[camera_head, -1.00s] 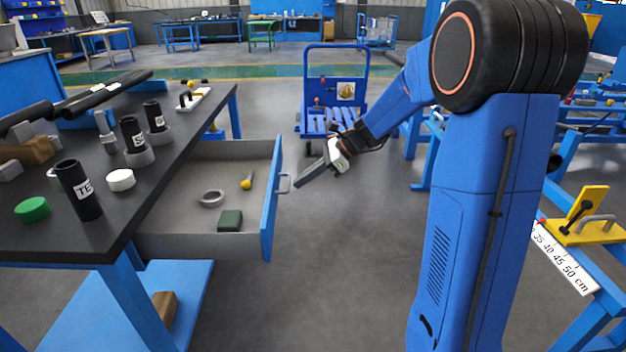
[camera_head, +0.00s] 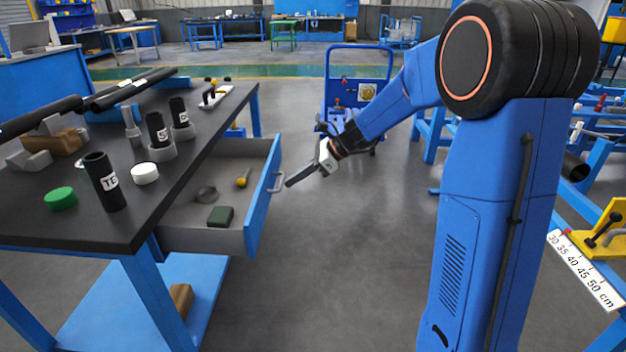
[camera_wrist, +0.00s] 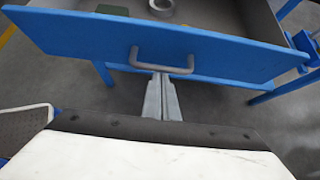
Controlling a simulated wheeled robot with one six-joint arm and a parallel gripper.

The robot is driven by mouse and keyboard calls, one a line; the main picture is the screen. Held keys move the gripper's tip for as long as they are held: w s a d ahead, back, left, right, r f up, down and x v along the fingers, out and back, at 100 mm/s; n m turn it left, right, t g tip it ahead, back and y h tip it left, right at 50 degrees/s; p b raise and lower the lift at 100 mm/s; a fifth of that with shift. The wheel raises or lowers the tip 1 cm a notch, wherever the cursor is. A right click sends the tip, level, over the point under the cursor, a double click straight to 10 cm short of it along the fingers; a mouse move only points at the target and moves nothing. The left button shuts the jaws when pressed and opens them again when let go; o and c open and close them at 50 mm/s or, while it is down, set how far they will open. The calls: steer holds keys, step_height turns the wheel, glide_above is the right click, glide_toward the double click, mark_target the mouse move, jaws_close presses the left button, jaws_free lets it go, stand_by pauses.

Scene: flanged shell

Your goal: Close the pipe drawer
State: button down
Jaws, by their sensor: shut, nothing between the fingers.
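The pipe drawer (camera_head: 262,200) stands partly pulled out from under the black-topped workbench. Its blue front with a grey bar handle (camera_head: 277,182) faces my arm. Inside lie a grey ring (camera_head: 206,194), a dark green block (camera_head: 220,216) and a yellow-headed piece (camera_head: 243,178). My gripper (camera_head: 291,182) is shut and empty, its tips close to the handle. In the wrist view the fingertips (camera_wrist: 163,80) reach the handle (camera_wrist: 160,68) at the drawer front (camera_wrist: 90,38). I cannot tell whether they touch it.
The workbench top (camera_head: 110,228) holds labelled black cylinders, white and green caps and long black pipes. A blue cart (camera_head: 358,70) stands behind my gripper. A blue frame with a ruler (camera_head: 590,272) is at the right. The floor between is clear.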

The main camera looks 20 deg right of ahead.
glide_above(228, 194)
steer(key=d, duration=0.2)
steer(key=shift+s+a, duration=0.25)
steer(key=shift+s, duration=0.15)
steer(key=shift+w+a, duration=0.2)
steer(key=shift+a, duration=0.45)
steer(key=shift+r, duration=0.15)
